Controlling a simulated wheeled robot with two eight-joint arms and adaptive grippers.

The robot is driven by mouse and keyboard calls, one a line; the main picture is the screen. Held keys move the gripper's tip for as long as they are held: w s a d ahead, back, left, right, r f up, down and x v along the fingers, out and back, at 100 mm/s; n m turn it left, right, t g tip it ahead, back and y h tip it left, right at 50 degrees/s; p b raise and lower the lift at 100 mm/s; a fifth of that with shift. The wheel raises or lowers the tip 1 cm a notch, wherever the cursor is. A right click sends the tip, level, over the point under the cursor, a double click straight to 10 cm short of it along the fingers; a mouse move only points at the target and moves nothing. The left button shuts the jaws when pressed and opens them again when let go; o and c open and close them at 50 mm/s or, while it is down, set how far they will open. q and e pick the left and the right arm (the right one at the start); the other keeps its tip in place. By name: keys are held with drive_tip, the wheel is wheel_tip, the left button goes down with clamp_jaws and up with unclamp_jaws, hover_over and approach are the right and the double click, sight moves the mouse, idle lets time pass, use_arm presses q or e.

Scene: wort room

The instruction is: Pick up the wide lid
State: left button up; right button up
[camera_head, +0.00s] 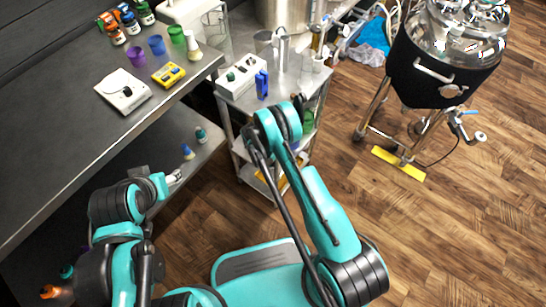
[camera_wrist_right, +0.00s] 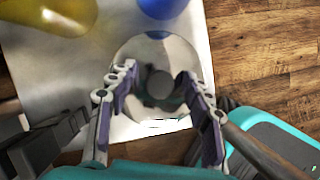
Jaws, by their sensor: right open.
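A round, shiny metal disc with a grey centre, which looks like the wide lid (camera_wrist_right: 150,53), lies on a pale flat surface (camera_wrist_right: 45,75) in the right wrist view. My right gripper (camera_wrist_right: 158,80) is open, with its fingers on either side of the disc's near part. I cannot tell whether they touch it. In the head view I cannot make out the lid, and my right arm covers part of the cart. My left gripper (camera_head: 173,178) is low beside the bench, far from the lid; its finger opening is unclear.
A metal cart (camera_head: 287,85) carries a white rack (camera_head: 242,76) and a blue object (camera_head: 262,85). The dark bench (camera_head: 75,110) holds cups and a white scale (camera_head: 122,92). A kettle on legs (camera_head: 435,70) stands right. Wooden floor (camera_head: 470,230) is open at right.

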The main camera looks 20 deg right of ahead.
clamp_jaws()
drive_tip(key=shift+r, duration=0.1)
